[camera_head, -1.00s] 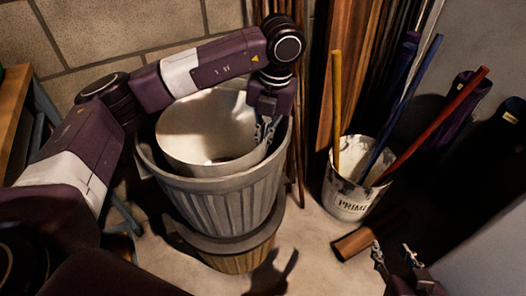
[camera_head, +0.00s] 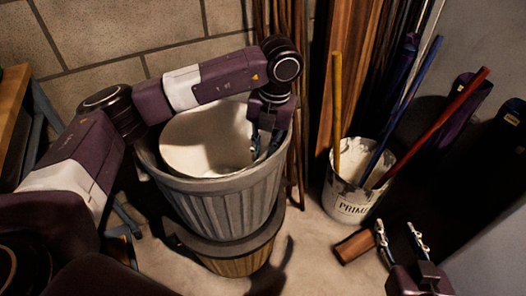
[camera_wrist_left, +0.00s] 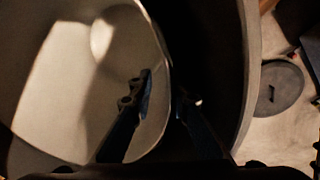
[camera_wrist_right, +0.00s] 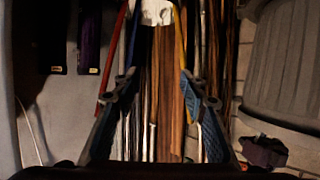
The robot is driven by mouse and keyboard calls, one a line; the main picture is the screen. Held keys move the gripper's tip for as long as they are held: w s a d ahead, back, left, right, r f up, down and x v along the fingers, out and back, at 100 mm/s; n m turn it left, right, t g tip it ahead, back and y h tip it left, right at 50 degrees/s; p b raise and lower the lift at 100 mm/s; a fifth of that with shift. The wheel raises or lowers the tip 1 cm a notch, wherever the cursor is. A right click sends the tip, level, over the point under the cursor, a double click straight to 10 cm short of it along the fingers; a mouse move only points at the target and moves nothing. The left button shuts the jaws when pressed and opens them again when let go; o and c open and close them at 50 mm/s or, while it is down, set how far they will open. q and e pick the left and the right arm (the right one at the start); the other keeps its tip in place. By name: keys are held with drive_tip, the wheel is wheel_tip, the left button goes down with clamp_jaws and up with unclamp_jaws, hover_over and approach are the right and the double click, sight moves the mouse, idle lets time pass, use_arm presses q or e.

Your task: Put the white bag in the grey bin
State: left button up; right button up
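The white bag (camera_head: 190,140) looks like a wide, round, open-topped white shell. It sits inside the ribbed grey bin (camera_head: 228,208), leaning to the left. In the left wrist view the white bag (camera_wrist_left: 75,75) fills the left side, and the grey bin's rim (camera_wrist_left: 250,60) curves on the right. My left gripper (camera_head: 263,146) points down into the bin at its right side. Its fingers (camera_wrist_left: 162,95) are apart, one over the bag's inside and one beyond its edge, with the edge between them. My right gripper (camera_head: 400,235) is open and empty, right of the bin.
A paint bucket (camera_head: 348,208) holding several coloured poles stands right of the bin. A brown block (camera_head: 354,246) lies on the floor near my right gripper. Planks (camera_head: 345,70) lean on the wall behind. A wooden-sided tub (camera_head: 240,263) shows below the bin.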

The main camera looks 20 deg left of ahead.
idle(0.3)
use_arm(q)
drive_tip(key=r+p, duration=0.1)
drive_tip(key=r, duration=0.3)
drive_tip(key=d+r+p, duration=0.1)
drive_tip(key=r, duration=0.3)
drive_tip(key=r+p, duration=0.1)
drive_tip(key=r, duration=0.3)
drive_tip(key=shift+w+d+r, duration=0.1)
drive_tip(key=shift+w+d, duration=0.05)
drive_tip(key=shift+d, duration=0.15)
use_arm(e)
drive_tip(key=s+d+f+g+h, duration=0.2)
drive_tip(key=s+d+f+g, duration=0.3)
drive_tip(key=s+f+g, duration=0.3)
drive_tip(key=s+f, duration=0.3)
drive_tip(key=s, duration=0.2)
drive_tip(key=shift+s+m, duration=0.3)
